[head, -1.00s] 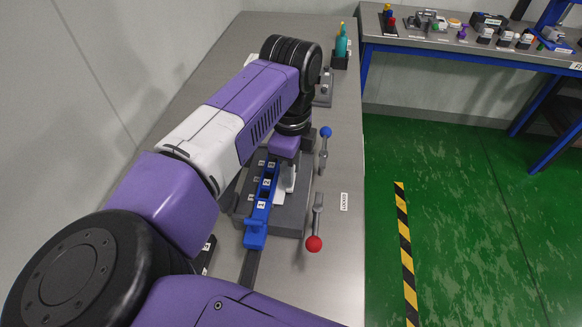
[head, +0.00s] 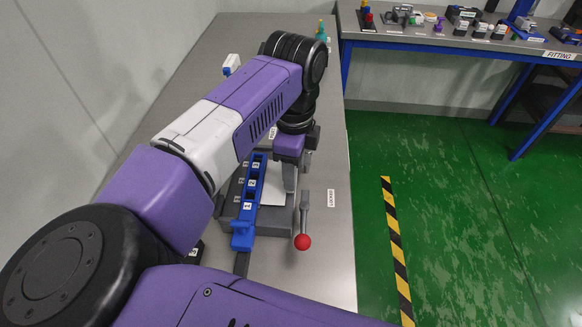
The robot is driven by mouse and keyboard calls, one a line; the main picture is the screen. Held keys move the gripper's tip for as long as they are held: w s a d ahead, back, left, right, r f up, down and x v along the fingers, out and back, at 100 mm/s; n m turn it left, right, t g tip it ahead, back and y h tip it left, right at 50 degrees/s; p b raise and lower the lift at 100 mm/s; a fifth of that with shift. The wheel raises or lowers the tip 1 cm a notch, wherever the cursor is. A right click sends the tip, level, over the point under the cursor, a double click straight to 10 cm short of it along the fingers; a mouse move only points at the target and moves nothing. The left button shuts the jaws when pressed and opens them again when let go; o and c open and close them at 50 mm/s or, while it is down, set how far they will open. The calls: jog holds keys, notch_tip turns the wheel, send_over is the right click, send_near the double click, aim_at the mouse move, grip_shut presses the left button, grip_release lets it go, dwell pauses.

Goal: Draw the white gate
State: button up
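My gripper (head: 290,180) hangs point-down over the right part of the dark grey fixture, beside the blue numbered strip (head: 251,190). Its grey fingers are seen nearly edge-on, so I cannot tell whether they are open or shut or touch anything. A flat white piece (head: 272,187) shows on the fixture between the blue strip and the fingers. It may be the white gate, but my arm and gripper hide part of the area. A lever with a red knob (head: 303,242) stands at the fixture's right side.
A white and blue object (head: 232,63) stands farther back on the grey table (head: 325,265). A teal bottle (head: 321,33) is at the table's far end, partly behind my arm. A second bench (head: 420,38) with small parts is at the upper right. Green floor lies between them.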

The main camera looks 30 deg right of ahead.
jog(key=shift+a, duration=0.1)
notch_tip(320, 180, up, 8)
jog(key=shift+f+b, duration=0.15)
jog(key=shift+b, duration=0.25)
dwell(0.6)
